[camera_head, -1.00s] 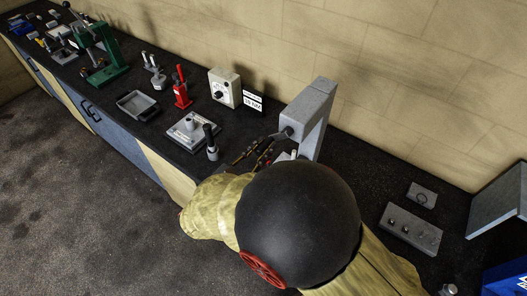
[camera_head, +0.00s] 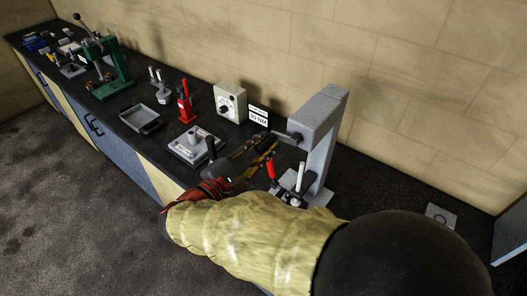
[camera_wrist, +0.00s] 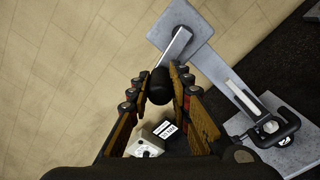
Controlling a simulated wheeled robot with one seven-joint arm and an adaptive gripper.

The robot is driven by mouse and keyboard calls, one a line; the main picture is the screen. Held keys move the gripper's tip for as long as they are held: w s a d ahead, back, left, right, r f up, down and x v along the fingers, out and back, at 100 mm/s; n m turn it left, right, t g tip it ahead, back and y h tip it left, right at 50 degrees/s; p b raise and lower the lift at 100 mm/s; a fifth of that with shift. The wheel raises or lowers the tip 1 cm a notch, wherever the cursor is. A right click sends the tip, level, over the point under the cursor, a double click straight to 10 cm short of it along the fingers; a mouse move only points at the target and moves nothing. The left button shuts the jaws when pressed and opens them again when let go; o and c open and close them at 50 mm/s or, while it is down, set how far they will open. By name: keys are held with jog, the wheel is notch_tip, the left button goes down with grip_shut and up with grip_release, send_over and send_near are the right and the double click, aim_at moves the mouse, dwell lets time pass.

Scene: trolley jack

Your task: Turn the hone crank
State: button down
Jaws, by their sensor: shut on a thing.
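The hone stand (camera_head: 318,140) is a grey post with an overhanging head on a flat base plate, right of the middle in the head view. Its crank arm (camera_wrist: 176,46) is a pale bar reaching from the stand's head (camera_wrist: 187,27) to a black knob (camera_wrist: 160,86) in the wrist view. My gripper (camera_wrist: 160,77) has its fingers on both sides of this knob and is shut on it. In the head view my gripper (camera_head: 263,149) is at the left of the stand's head, and the knob is hard to make out there.
A clamp-like part (camera_wrist: 270,127) sits low on the stand. To the left on the dark bench are a grey plate fixture (camera_head: 196,148), a red bottle jack (camera_head: 185,104), a cream dial box (camera_head: 230,103), a small sign (camera_head: 258,115) and a tray (camera_head: 141,118). A wall stands behind.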

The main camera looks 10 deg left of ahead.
jog(key=shift+r, duration=0.1)
dwell(0.4)
jog(key=c, duration=1.6)
grip_release()
jog(key=shift+a, duration=0.1)
jog(key=v, duration=1.2)
